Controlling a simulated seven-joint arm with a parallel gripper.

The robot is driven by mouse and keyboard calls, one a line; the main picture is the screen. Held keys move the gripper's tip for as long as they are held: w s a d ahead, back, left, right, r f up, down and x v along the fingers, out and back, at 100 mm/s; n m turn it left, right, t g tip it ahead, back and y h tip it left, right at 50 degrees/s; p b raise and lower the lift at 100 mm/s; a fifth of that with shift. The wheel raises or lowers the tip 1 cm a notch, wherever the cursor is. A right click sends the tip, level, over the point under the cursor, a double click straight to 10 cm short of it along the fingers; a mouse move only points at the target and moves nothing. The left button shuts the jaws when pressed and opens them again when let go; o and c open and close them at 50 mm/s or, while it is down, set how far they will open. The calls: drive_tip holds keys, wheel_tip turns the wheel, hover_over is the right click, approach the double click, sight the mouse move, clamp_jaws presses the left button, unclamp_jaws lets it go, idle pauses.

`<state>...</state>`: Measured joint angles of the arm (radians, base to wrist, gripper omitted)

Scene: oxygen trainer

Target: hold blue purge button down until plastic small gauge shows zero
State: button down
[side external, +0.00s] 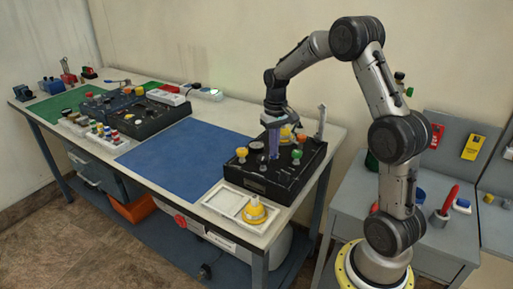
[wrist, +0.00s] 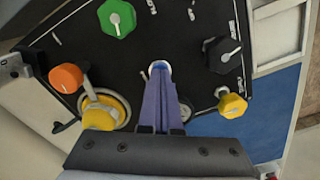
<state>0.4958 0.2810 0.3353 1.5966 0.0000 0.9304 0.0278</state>
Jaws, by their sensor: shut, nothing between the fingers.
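The black trainer box (side external: 285,178) stands at the right end of the bench. My gripper (side external: 274,156) points down over it with its purple fingers together and nothing between them. In the wrist view, my gripper's fingertips (wrist: 160,76) are at a small blue button (wrist: 160,66) with a pale rim and partly cover it. They look in contact with it, but how far it is pressed cannot be told. A small round dial-like part (side external: 256,146) shows on the box; I cannot tell whether it is the plastic gauge, and no reading is legible.
Around the fingers are a green knob (wrist: 117,18), an orange knob (wrist: 66,78), a large yellow knob (wrist: 104,113), a black knob (wrist: 222,55) and a small yellow knob (wrist: 232,105). A blue mat (side external: 185,155) lies left of the box, and a white tray (side external: 226,201) in front.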

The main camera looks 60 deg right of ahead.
drive_tip(key=shift+r, duration=3.3)
drive_tip(key=s+a+r+n+t, duration=0.2)
drive_tip(key=s+a+r, duration=0.1)
drive_tip(key=a+r, duration=0.35)
drive_tip(key=s+a+r+n+t, duration=0.1)
drive_tip(key=s+a+r, duration=0.2)
drive_tip(key=a+r, duration=0.35)
drive_tip(key=s+a+f+n+t, duration=0.1)
drive_tip(key=s+a+f, duration=0.2)
drive_tip(key=s, duration=0.4)
drive_tip(key=s+a+f+n+t, duration=0.1)
drive_tip(key=s+a+f+n, duration=0.1)
drive_tip(key=s, duration=0.6)
drive_tip(key=shift+s+a+f+t, duration=0.3)
drive_tip(key=shift+a+f, duration=0.45)
drive_tip(key=shift+a, duration=0.5)
